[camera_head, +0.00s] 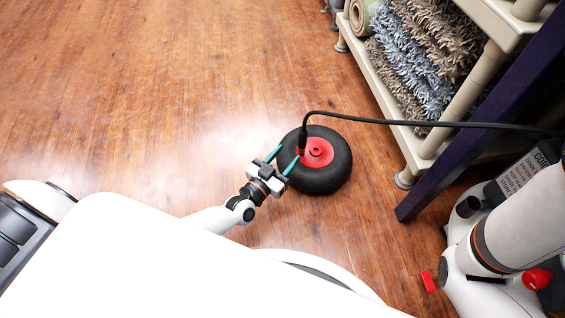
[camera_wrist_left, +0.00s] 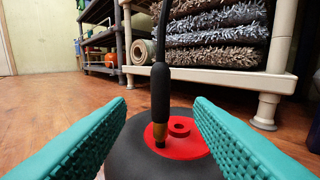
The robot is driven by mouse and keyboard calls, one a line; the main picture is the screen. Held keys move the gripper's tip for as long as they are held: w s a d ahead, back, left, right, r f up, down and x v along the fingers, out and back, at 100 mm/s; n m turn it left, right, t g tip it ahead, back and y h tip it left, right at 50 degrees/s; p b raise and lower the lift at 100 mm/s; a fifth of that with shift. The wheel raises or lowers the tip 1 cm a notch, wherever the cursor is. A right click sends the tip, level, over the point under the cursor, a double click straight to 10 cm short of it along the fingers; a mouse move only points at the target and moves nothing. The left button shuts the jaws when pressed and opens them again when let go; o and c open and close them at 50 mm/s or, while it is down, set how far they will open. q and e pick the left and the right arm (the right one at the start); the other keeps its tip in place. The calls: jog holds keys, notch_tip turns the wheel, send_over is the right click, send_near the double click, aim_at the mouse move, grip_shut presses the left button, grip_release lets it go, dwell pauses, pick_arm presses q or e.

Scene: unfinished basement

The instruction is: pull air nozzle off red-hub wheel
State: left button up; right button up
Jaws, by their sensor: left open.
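A black wheel with a red hub (camera_head: 318,153) lies flat on the wooden floor. The air nozzle (camera_head: 302,138), black with a brass-coloured tip, stands upright on the hub, and its hose runs off to the right. My left gripper (camera_head: 279,160) is open, its teal fingers over the near left edge of the wheel. In the left wrist view the nozzle (camera_wrist_left: 160,95) stands between the two fingers and beyond their tips, touching neither. The red hub (camera_wrist_left: 180,140) shows around the nozzle's base. My right gripper is not in view.
A cream shelf (camera_head: 425,140) with rolled rugs stands right of the wheel. A dark blue post (camera_head: 480,130) slants in front of it. The floor at left is clear.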

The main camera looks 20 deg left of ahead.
aim_at(300, 141)
pick_arm(q)
jog(key=b+x, duration=0.3)
jog(key=x, duration=0.4)
jog(key=shift+w+d+f, duration=0.1)
jog(key=shift+w+f, duration=0.05)
jog(key=shift+w, duration=0.2)
jog(key=shift+w+d+b, duration=0.15)
jog(key=shift+w+b, duration=0.25)
jog(key=shift+w, duration=0.3)
jog(key=shift+c, duration=0.2)
grip_shut()
